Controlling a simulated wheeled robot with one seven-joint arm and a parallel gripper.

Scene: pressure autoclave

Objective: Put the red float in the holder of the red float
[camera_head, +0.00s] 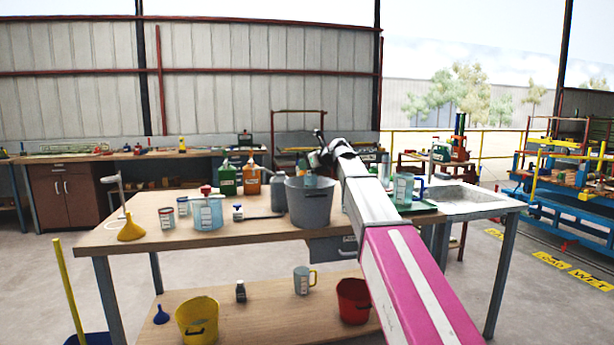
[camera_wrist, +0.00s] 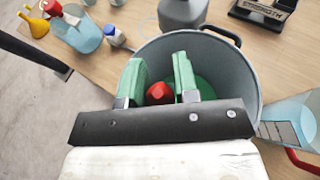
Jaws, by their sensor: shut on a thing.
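My gripper (camera_wrist: 158,75) has green fingers and is shut on the red float (camera_wrist: 160,93), which shows as a rounded red shape between them in the wrist view. The gripper and float are over the mouth of a grey bucket (camera_head: 309,206) on the table; its wall also shows in the wrist view (camera_wrist: 243,82). Something green (camera_wrist: 206,88) shows inside the bucket. The lower part of the float is hidden by my gripper's dark body. I cannot make out the holder of the red float for certain in either view.
On the wooden table (camera_head: 150,240), a clear jug with a red top (camera_head: 207,212), a yellow funnel (camera_head: 131,228) and a blue-capped bottle (camera_head: 238,213) stand left of the bucket. A grey can (camera_head: 280,190) stands behind it. Another clear jug (camera_head: 403,190) and a sink (camera_head: 455,197) are right.

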